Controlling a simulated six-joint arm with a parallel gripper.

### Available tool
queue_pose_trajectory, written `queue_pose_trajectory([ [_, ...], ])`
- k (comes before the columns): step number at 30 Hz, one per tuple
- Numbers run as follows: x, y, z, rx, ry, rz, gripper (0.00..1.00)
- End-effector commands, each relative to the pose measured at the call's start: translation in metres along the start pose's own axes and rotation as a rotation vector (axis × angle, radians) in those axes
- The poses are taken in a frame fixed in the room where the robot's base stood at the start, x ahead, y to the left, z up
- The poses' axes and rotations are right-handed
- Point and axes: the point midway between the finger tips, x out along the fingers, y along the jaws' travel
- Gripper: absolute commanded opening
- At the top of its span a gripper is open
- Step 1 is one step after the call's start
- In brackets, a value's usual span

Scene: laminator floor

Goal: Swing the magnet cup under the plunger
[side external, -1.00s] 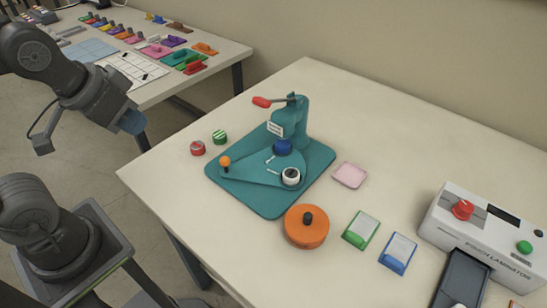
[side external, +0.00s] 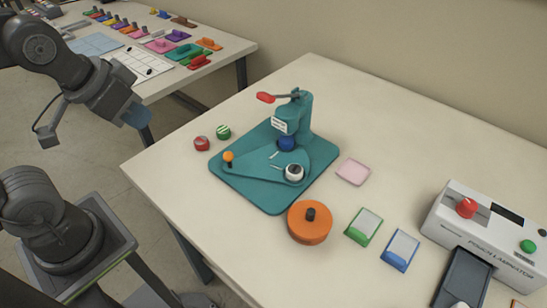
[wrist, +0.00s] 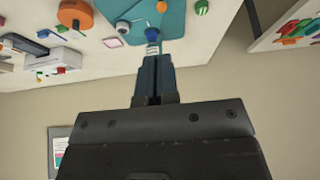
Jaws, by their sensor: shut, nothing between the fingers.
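A teal press stands on a teal base plate (side external: 275,200) on the cream table. Its blue plunger (side external: 286,143) hangs under the head, below a lever with a red grip (side external: 265,97). A teal swing plate (side external: 255,168) carries an orange knob (side external: 228,157) at its left end and a white cup with a dark centre (side external: 294,172) at its right. This cup sits in front of the plunger, not visibly under it. My gripper (side external: 139,117) is shut and empty, left of the table and well away from the press. Its closed fingers (wrist: 153,62) show in the wrist view.
A red tin (side external: 201,143) and a green-striped tin (side external: 223,132) stand left of the press. An orange disc with a black knob (side external: 310,222), a pink tray (side external: 353,171), green and blue card holders and a white laminator (side external: 485,225) lie to the right. The table's back is clear.

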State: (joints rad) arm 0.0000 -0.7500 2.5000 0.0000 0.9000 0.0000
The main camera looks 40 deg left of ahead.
Motion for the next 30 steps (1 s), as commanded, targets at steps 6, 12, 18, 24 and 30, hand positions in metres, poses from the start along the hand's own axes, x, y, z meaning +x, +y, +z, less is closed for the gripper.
queue_pose_trajectory([
  [6,0.004,-0.001,-0.016,0.055,-0.066,0.008,0.23],
  [12,0.025,-0.005,-0.059,0.220,-0.242,0.071,0.42],
  [18,0.065,-0.013,-0.101,0.395,-0.409,0.192,0.52],
  [24,0.118,-0.024,-0.130,0.550,-0.534,0.357,0.52],
  [30,0.158,-0.032,-0.142,0.650,-0.593,0.490,0.52],
])
